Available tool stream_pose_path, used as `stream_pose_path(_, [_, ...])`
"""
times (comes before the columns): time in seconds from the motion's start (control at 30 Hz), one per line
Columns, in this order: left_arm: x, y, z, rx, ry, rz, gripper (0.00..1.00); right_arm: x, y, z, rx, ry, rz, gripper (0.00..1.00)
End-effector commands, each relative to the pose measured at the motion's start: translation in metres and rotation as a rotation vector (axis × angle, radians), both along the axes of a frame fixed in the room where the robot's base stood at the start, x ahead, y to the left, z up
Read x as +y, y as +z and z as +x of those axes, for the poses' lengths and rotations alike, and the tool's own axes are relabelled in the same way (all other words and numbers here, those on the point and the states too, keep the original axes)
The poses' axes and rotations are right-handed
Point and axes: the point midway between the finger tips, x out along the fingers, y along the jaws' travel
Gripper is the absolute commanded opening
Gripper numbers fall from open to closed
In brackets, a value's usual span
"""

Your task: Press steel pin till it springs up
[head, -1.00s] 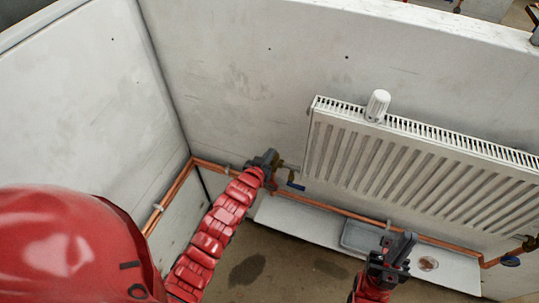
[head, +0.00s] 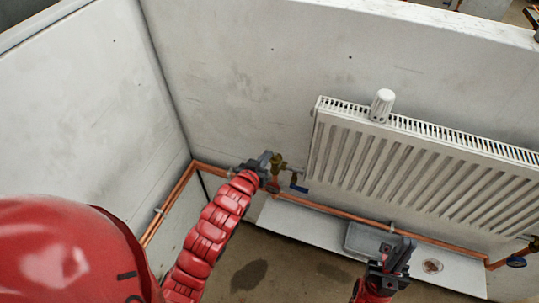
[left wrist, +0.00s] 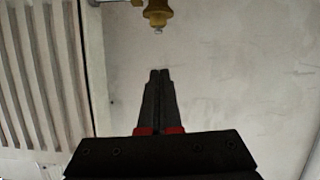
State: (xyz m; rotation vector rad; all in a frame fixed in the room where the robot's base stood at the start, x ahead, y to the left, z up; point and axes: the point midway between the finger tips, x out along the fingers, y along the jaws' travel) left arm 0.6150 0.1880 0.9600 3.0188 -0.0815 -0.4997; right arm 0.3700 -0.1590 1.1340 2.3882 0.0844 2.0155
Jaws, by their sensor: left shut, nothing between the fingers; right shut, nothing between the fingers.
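The brass valve (head: 279,162) sits at the lower left end of the radiator. In the left wrist view the valve body (left wrist: 157,13) is at the top edge, with a small bright steel pin (left wrist: 158,31) at its end. I cannot tell whether the pin is in or out. My left gripper (head: 266,157) is shut and empty, close beside the valve; in the left wrist view its fingertips (left wrist: 160,73) point toward the pin with a gap between. My right gripper (head: 407,246) is shut and empty, low in front of the radiator.
A white radiator (head: 420,165) hangs on the wall, with a white thermostatic head (head: 381,105) standing on top. A copper pipe (head: 345,213) runs below. A grey tray (head: 365,238) lies on a white board (head: 300,220) on the floor.

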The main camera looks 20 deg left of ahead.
Motion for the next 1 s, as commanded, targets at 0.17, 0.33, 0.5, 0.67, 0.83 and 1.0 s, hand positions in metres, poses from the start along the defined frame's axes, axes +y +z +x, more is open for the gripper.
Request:
stream_pose_path(0.17, [0.003, 0.007, -0.024, 0.0, 0.003, 0.0, 0.0, 0.0, -0.009, 0.0, 0.0, 0.0, 0.0, 0.0])
stream_pose_path(0.33, [0.003, 0.013, -0.036, -0.003, 0.001, 0.001, 0.0, 0.0, -0.011, 0.0, 0.0, 0.0, 0.0, 0.0])
stream_pose_path(0.5, [0.002, 0.015, -0.038, -0.002, -0.001, 0.001, 0.0, 0.0, -0.011, 0.0, 0.0, 0.0, 0.0, 0.0])
stream_pose_path(0.67, [0.002, 0.015, -0.038, -0.001, 0.0, 0.001, 0.0, 0.0, -0.011, 0.0, 0.0, 0.0, 0.0, 0.0])
stream_pose_path(0.83, [0.002, 0.015, -0.038, -0.001, 0.0, 0.001, 0.0, 0.0, -0.011, 0.0, 0.0, 0.0, 0.0, 0.0])
stream_pose_path(1.0, [0.002, 0.015, -0.038, -0.001, 0.0, 0.001, 0.0, 0.0, -0.011, 0.0, 0.0, 0.0, 0.0, 0.0])
